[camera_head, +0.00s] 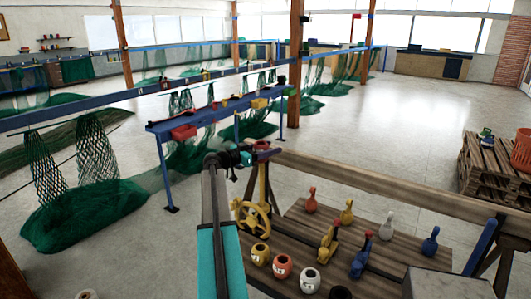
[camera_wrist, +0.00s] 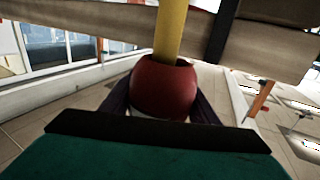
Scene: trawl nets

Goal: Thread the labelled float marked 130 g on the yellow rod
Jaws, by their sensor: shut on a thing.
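My gripper (camera_head: 262,151) is shut on a dark red rounded float (camera_wrist: 163,88), with a dark jaw on each side of it in the wrist view. A small pale patch shows at the float's lower edge; no marking on it can be read. The yellow rod (camera_wrist: 169,28) meets the dark opening at the float's top edge in the wrist view. I cannot tell whether the rod is inside the opening or just behind it. In the head view an upright yellow rod (camera_head: 262,184) stands directly below my gripper, above a yellow handwheel (camera_head: 250,218).
Labelled pot-shaped floats stand below right: yellow (camera_head: 260,254), orange-red (camera_head: 282,266) and white (camera_head: 310,280). Several bottle-shaped pieces stand on the plank table (camera_head: 300,228). A wooden beam (camera_head: 370,180) runs right of my gripper. A blue bench (camera_head: 215,116) with netting stands behind.

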